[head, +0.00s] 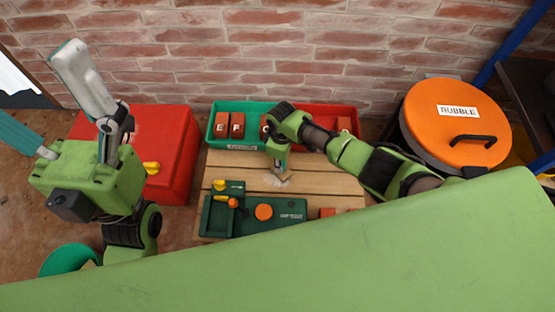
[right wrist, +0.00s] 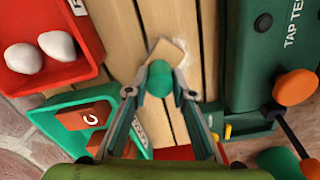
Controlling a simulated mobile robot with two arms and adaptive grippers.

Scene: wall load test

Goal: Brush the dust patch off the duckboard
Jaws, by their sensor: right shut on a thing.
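The duckboard (head: 220,170) is a slatted wooden platform on the floor in front of the brick wall; its slats (right wrist: 210,40) also show in the right wrist view. My right gripper (head: 279,168) is shut on a brush with a rounded green handle (right wrist: 159,78) and a tan head (right wrist: 166,52). The brush is over the slats, its head close to a pale dust patch (right wrist: 188,80). The patch is partly hidden by the brush; I cannot tell if they touch. My left gripper (head: 42,92) is raised at the far left, empty, with its fingers spread.
A green tap tester (head: 285,222) with an orange knob lies on the duckboard's near part. A green tray (head: 236,106) of lettered bricks and a red tray (right wrist: 85,75) with pale stones stand behind. A red box (head: 178,125) is left, an orange-lidded rubble bin (head: 430,105) right.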

